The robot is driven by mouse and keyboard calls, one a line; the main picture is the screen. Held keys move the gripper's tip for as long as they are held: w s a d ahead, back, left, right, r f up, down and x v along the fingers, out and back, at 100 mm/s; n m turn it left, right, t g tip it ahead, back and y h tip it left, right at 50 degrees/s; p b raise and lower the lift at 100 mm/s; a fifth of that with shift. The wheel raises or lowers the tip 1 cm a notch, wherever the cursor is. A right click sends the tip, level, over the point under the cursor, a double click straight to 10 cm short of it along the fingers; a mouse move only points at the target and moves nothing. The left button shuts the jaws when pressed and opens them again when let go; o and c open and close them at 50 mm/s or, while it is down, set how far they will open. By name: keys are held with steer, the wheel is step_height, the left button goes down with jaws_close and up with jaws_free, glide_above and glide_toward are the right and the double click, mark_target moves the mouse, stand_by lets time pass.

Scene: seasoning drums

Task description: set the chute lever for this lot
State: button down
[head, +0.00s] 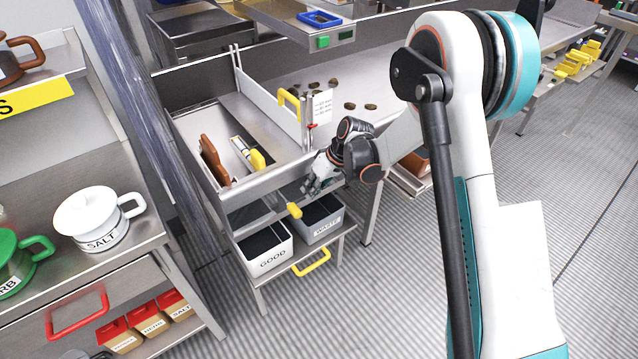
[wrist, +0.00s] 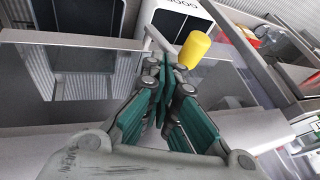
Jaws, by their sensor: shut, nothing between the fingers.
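The chute lever (head: 294,210) has a yellow knob and stands out at the front of the steel chute, above the bins. The knob also shows in the wrist view (wrist: 193,50), on a thin metal rod, just beyond my fingertips. My gripper (head: 311,187) is shut and empty, a little above and right of the knob in the head view; its teal fingers (wrist: 165,85) meet in the wrist view. I cannot tell whether they touch the lever. The GOOD bin (head: 267,261) and the WASTE bin (head: 326,230) sit below on a shelf. A white card (head: 320,105) has print too small to read.
Dark pieces (head: 333,83) lie on the steel table behind. A brown-handled tool (head: 213,158) and a yellow-handled one (head: 257,160) lie in the trough. A yellow handle (head: 312,262) fronts the bin shelf. A counter with a SALT jar (head: 98,222) stands left.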

mark_target(294, 206)
steer(key=shift+s+a+f+b, duration=0.25)
steer(key=shift+s+a+f, duration=0.2)
steer(key=shift+a, duration=0.15)
steer(key=shift+s+a+f+b, duration=0.2)
steer(key=shift+s+a+f, duration=0.1)
steer(key=shift+s+a, duration=0.25)
steer(key=shift+w, duration=0.1)
steer(key=shift+s+a+f+t+h, duration=0.25)
steer(key=shift+s+a+h, duration=0.3)
steer(key=shift+a, duration=0.3)
steer(key=shift+s+a, duration=0.1)
steer(key=shift+s, duration=0.05)
